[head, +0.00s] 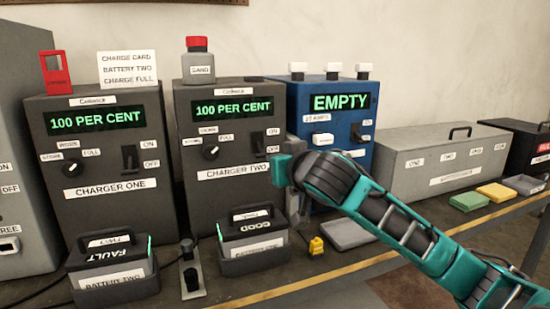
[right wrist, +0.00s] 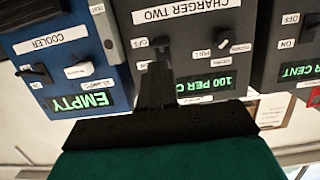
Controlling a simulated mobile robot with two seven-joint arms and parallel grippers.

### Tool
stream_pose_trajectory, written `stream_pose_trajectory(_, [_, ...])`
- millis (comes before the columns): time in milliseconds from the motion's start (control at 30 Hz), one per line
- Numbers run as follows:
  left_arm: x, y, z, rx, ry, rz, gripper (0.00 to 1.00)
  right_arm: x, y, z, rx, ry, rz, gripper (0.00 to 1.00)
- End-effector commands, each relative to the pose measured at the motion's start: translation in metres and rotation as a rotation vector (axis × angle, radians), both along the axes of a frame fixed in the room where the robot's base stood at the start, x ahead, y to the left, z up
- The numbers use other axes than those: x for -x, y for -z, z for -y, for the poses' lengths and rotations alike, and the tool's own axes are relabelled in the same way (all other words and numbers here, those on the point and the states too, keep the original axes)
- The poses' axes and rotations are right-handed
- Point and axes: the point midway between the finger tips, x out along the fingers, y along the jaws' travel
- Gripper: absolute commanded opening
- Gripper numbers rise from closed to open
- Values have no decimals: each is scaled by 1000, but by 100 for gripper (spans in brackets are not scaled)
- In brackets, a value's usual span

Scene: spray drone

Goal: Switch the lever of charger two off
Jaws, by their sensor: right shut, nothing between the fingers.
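Charger two (head: 226,150) is a dark grey box in the middle of the head view, its display reading 100 PER CENT. Its lever (head: 258,144) is a dark handle beside the ON and OFF labels; I cannot tell its position surely. In the right wrist view, charger two (right wrist: 190,32) appears upside down, and my finger overlaps the lever area. My right gripper (right wrist: 157,75) is shut and empty, pointing at that area; contact with the lever is unclear. In the head view, my right wrist is just right of charger two's front. My left gripper is out of view.
Charger one (head: 105,165) stands left, the blue cooler (head: 350,103) right. Batteries marked FAULT (head: 110,262) and GOOD (head: 252,240) stand in front of the chargers. A grey toolbox (head: 440,160), sponges (head: 468,201) and a yellow plug (head: 316,246) lie to the right.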

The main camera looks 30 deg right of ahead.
Motion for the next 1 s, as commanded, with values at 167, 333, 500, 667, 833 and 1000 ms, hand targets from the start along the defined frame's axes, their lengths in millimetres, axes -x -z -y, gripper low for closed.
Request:
stream_pose_trajectory(167, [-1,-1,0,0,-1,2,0,34,-4,-8,1,-2,-1,0])
stream_pose_trajectory(333, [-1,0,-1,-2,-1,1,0,55,-8,-13,-1,-1,-2,0])
stream_pose_trajectory(500, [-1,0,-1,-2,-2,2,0,64,-10,-15,0,0,-1,0])
stream_pose_trajectory(667, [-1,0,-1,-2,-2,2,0,65,-10,-15,-1,0,-2,0])
stream_pose_trajectory(833, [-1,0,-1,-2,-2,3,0,64,-10,-15,0,0,-1,0])
stream_pose_trajectory(1000, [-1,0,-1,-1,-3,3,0,64,-10,-15,0,0,-1,0])
